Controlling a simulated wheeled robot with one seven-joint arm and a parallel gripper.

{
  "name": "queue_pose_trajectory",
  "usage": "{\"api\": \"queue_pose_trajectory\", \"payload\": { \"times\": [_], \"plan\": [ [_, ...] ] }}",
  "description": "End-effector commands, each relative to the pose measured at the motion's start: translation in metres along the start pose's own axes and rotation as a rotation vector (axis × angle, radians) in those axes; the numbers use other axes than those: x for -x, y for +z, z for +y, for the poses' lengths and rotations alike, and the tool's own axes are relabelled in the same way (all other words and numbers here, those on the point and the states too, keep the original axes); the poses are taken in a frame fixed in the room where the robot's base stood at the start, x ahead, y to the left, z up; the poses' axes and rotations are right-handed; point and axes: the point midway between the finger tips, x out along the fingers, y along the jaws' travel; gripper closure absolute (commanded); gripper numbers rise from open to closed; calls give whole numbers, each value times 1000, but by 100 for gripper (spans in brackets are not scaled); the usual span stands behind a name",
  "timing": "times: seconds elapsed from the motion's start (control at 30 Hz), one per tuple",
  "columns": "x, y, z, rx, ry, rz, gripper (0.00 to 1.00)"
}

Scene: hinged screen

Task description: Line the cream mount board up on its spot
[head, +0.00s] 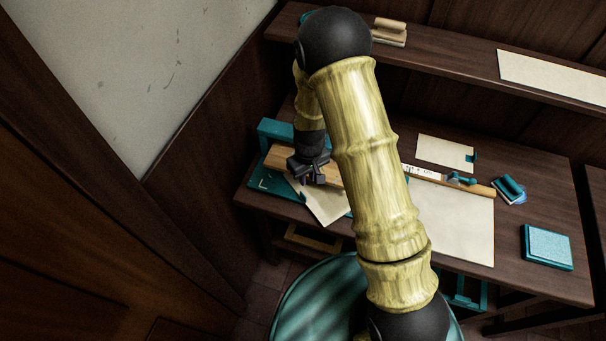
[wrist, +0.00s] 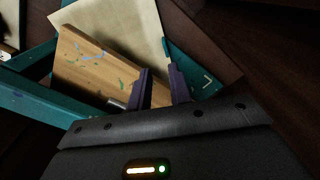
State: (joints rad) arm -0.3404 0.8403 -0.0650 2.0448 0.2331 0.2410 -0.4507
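The cream mount board (head: 327,207) lies askew on the teal base (head: 262,184), turned relative to it and overhanging the front edge. It also shows in the wrist view (wrist: 128,28). A white corner mark (wrist: 207,82) on the teal base is bare, apart from the board. The arm hides part of the bench.
A larger cream sheet (head: 466,226), a small cream card (head: 444,152), a teal-handled roller (head: 508,188) and a teal pad (head: 547,247) lie to the right. A shelf (head: 455,55) runs behind. A round teal stool (head: 320,298) stands in front.

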Motion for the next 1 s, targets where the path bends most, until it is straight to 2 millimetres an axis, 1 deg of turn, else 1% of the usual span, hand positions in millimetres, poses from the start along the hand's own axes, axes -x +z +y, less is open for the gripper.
{"api": "queue_pose_trajectory", "payload": {
  "times": [0.1, 0.2, 0.53, 0.67, 0.77, 1.0],
  "plan": [
    [-18, -5, -8, 46, 0, -21, 80],
    [-25, -7, -11, 60, 1, -24, 80],
    [-27, -7, -12, 64, 1, -24, 80],
    [-33, -7, -13, 64, 1, -24, 80],
    [-42, -7, -13, 65, 1, -24, 80],
    [-70, -6, -13, 64, 0, -25, 80]
  ]
}}
